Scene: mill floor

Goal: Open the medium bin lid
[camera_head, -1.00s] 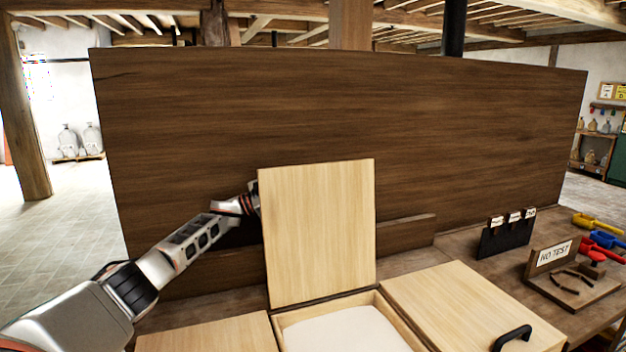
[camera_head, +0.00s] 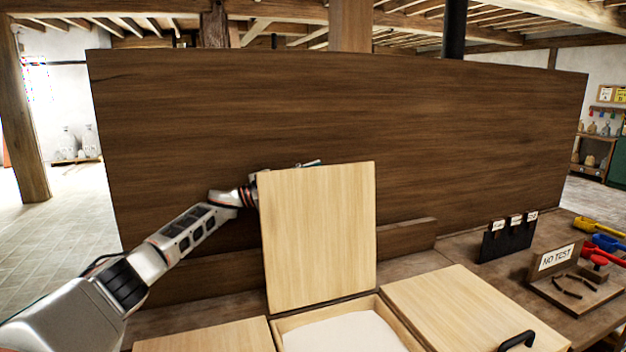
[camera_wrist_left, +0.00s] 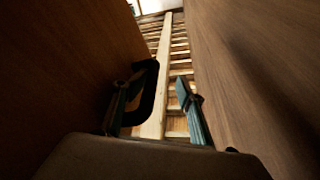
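The middle bin's pale wooden lid (camera_head: 318,238) stands raised and near upright at the back of its bin (camera_head: 292,322). The bin is open and shows white contents (camera_head: 345,332). My left arm reaches behind the lid, and a bit of my left gripper (camera_head: 309,164) shows over its top edge; the rest is hidden. In the left wrist view, the left gripper's fingers (camera_wrist_left: 157,108) are spread apart, between the shaded lid (camera_wrist_left: 75,70) and the dark board. The lid's black handle (camera_wrist_left: 148,92) is beside the left finger; contact is unclear. My right gripper is not in view.
A tall dark wooden board (camera_head: 460,140) stands close behind the lid. A closed lid with a black handle (camera_head: 516,340) is to the right, another pale lid (camera_head: 210,337) to the left. A card holder (camera_head: 506,240) and a "NO TEST" stand (camera_head: 556,256) are further right.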

